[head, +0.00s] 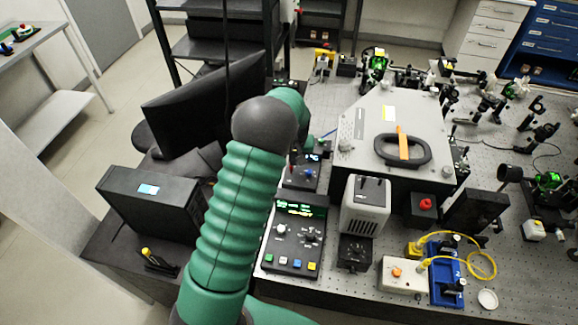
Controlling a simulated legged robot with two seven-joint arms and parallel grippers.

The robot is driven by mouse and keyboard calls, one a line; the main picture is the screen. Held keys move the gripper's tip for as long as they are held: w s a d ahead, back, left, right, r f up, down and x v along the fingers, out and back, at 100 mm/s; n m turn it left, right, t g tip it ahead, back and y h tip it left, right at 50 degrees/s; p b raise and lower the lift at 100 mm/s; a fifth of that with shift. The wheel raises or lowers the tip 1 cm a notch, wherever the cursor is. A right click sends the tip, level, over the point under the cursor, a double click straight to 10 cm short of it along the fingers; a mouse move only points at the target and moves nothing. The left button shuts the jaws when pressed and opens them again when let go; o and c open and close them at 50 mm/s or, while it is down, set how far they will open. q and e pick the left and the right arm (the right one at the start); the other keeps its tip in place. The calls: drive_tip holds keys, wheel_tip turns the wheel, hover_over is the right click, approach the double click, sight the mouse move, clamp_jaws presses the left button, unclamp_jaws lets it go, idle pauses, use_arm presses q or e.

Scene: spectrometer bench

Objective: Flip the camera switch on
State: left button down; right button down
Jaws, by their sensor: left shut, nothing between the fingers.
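My green left arm rises through the middle of the head view and bends at a grey joint. Its far end comes down over a small dark control box (301,178) with a lit display and a blue knob. My left gripper (297,158) is small and partly hidden behind my arm there; it is shut and empty. I cannot tell whether it touches the box. No switch is clearly readable as the camera switch. A light grey vented unit (366,207) stands to the right of the box. My right gripper is not in view.
A control panel (295,236) with a dial and coloured buttons lies nearer. A large grey case (365,130) with a black handle stands behind. A monitor (200,105) and black box (150,203) are left. Optics and a yellow cable (484,264) crowd the right.

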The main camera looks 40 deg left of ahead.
use_arm(q)
drive_tip(key=shift+s+f+t+y+b, duration=0.35)
drive_tip(key=shift+t+b, duration=0.35)
drive_tip(key=shift+b, duration=0.15)
drive_tip(key=shift+s+a, duration=0.15)
drive_tip(key=shift+a, duration=0.1)
drive_tip(key=shift+s+a, duration=0.1)
drive_tip(key=shift+s, duration=0.2)
drive_tip(key=shift+s+d+r, duration=0.1)
drive_tip(key=shift+d+r, duration=0.2)
drive_tip(key=shift+d, duration=0.25)
drive_tip(key=shift+d+r, duration=0.1)
drive_tip(key=shift+r, duration=0.05)
drive_tip(key=shift+r+p, duration=0.35)
drive_tip(key=shift+r, duration=0.05)
drive_tip(key=shift+a+r, duration=0.15)
drive_tip(key=shift+a, duration=0.3)
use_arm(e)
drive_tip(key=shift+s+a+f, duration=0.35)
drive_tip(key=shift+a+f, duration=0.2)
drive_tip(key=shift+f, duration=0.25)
